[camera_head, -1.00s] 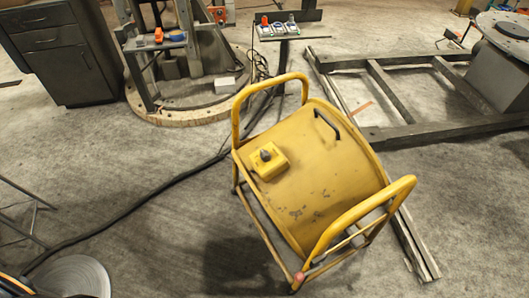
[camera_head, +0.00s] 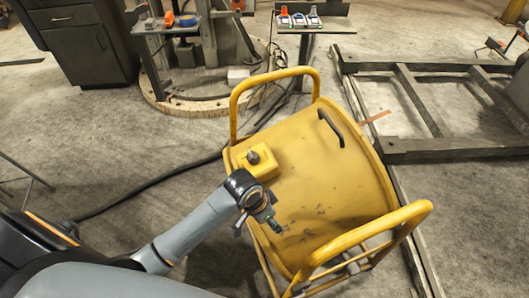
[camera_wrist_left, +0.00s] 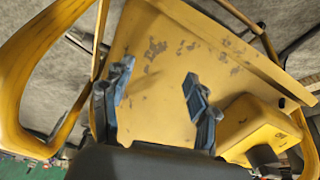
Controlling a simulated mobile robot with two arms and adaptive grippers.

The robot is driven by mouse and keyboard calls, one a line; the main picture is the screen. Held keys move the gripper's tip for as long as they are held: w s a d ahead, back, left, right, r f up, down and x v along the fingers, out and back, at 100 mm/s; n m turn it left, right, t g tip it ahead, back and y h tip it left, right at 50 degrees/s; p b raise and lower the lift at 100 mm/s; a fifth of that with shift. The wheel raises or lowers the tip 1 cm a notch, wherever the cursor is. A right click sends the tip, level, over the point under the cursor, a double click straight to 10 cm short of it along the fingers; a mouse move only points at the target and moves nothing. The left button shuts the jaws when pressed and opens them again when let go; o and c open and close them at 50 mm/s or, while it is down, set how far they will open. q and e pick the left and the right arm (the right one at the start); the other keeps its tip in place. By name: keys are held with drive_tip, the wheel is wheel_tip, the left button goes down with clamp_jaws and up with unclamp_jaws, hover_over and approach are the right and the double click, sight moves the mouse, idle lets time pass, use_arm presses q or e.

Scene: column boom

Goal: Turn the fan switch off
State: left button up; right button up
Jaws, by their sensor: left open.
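The yellow fan (camera_head: 330,180) is a drum-shaped housing in a yellow tube frame on the floor. A small yellow switch box (camera_head: 259,163) with a dark knob (camera_head: 252,157) sits on its top left part. In the left wrist view the switch box (camera_wrist_left: 258,124) is at the lower right, with its dark knob (camera_wrist_left: 264,157) near the bottom edge. My left gripper (camera_head: 272,226) is over the near left edge of the housing, just below the switch box in the picture. In the left wrist view its fingers (camera_wrist_left: 158,88) are apart and empty. My right gripper is not in view.
Yellow tube handles (camera_head: 365,240) rise at both ends of the fan. A black cable (camera_head: 150,187) runs over the floor to the left. A dark metal frame (camera_head: 440,150) lies at the right. A grey cabinet (camera_head: 80,40) stands at the back left.

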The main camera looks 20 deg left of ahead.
use_arm(q)
drive_tip(key=w+r, duration=0.1)
drive_tip(key=w+r+m, duration=0.1)
drive_tip(key=w, duration=0.1)
drive_tip(key=shift+w+a, duration=0.1)
drive_tip(key=w+a+r+m+g+y, duration=0.1)
drive_tip(key=w+a+r+m, duration=0.25)
drive_tip(key=w+r, duration=0.35)
drive_tip(key=g+y+b, duration=0.1)
drive_tip(key=y, duration=0.1)
approach(251, 153)
drive_tip(key=f, duration=1)
drive_tip(key=shift+w+a, duration=0.2)
drive_tip(key=shift+w, duration=0.1)
drive_tip(key=shift+c, duration=0.5)
drive_tip(key=c, duration=1)
